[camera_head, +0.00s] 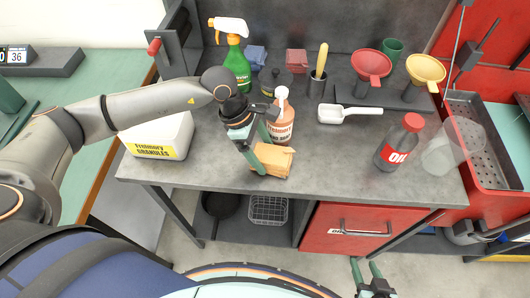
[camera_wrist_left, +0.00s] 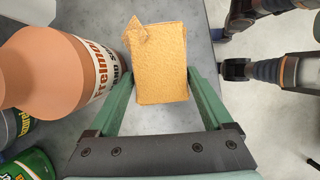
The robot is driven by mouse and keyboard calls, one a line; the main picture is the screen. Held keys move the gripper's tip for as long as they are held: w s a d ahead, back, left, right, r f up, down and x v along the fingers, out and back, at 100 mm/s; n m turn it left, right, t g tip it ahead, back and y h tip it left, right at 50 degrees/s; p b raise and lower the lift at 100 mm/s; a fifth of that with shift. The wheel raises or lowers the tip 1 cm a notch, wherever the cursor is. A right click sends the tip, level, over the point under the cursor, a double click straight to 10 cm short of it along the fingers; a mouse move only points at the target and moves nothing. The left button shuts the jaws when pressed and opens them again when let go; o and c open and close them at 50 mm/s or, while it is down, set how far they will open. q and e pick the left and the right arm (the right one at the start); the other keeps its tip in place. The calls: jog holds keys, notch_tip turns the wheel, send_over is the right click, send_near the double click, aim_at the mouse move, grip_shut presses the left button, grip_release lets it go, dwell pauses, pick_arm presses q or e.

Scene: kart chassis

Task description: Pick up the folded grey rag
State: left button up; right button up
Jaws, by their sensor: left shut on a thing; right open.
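A folded orange-tan rag (camera_head: 272,161) is at the front of the grey workbench, left of its middle. My left gripper (camera_head: 266,153) reaches down over the bench and is shut on this rag. In the left wrist view the folded rag (camera_wrist_left: 160,65) sits between the two green fingers, with one corner turned over. Whether it still touches the bench is unclear. I see no rag that looks grey; a folded blue cloth (camera_head: 256,54) and a folded dark red cloth (camera_head: 297,60) lie at the back. My right gripper (camera_head: 365,264) is open and empty, low in front of the bench.
An orange-brown pump bottle (camera_head: 283,128) stands close beside the left gripper. A white granules container (camera_head: 160,138) is to the left and a green spray bottle (camera_head: 237,65) behind. The bench front between is clear.

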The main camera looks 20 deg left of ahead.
aim_at(272, 166)
pick_arm(q)
jog(key=shift+r, duration=0.45)
jog(key=s+d+r, duration=0.1)
jog(key=r, duration=0.1)
jog(key=d+r+b, duration=0.1)
jog(key=r, duration=0.1)
jog(key=s+d+r, duration=0.1)
jog(key=r, duration=0.2)
jog(key=shift+s+d, duration=0.2)
jog(key=shift+s, duration=0.15)
jog(key=s+d+r+b, duration=0.2)
jog(key=s+d+r, duration=0.2)
jog(key=s+d, duration=0.2)
jog(key=shift+s+d+r, duration=0.2)
jog(key=shift+d+r, duration=0.15)
jog(key=shift+d, duration=0.3)
